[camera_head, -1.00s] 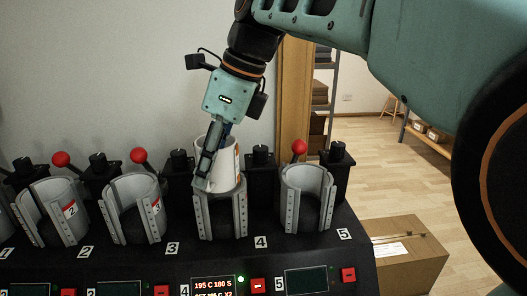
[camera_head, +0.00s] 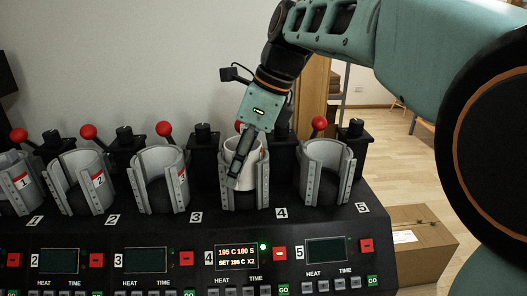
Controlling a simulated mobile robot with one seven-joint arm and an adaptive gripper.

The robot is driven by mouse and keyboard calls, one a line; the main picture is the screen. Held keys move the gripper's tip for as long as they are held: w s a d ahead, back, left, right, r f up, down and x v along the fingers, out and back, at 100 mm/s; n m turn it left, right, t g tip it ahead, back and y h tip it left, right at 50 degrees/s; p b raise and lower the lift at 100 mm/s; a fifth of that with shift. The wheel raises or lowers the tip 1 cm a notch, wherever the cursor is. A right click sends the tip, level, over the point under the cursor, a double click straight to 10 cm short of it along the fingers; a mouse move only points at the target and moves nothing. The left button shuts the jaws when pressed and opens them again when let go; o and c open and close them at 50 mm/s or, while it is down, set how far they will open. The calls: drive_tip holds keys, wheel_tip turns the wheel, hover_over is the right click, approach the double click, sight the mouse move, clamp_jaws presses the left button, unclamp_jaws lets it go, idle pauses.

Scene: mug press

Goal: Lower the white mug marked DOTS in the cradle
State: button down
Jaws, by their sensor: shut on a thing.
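A white mug (camera_head: 257,151) sits low in the grey clamp cradle (camera_head: 258,192) of station 4, with only its upper part showing above the cradle walls. It looks close to upright. My gripper (camera_head: 238,168) comes down from above and is shut on the mug's near left wall, with a finger in front of the mug. The mug's base is hidden inside the cradle, and no DOTS marking can be read.
Empty cradles stand at station 3 (camera_head: 158,185) and station 5 (camera_head: 325,172), with more to the left. Red-knobbed levers (camera_head: 164,129) rise behind them. Station 4's display (camera_head: 236,257) is lit with 195 C 180 S. A cardboard box (camera_head: 424,240) is on the floor at right.

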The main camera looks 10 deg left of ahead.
drive_tip(key=shift+f, duration=0.15)
drive_tip(key=c, duration=1.3)
unclamp_jaws()
drive_tip(key=v, duration=1.2)
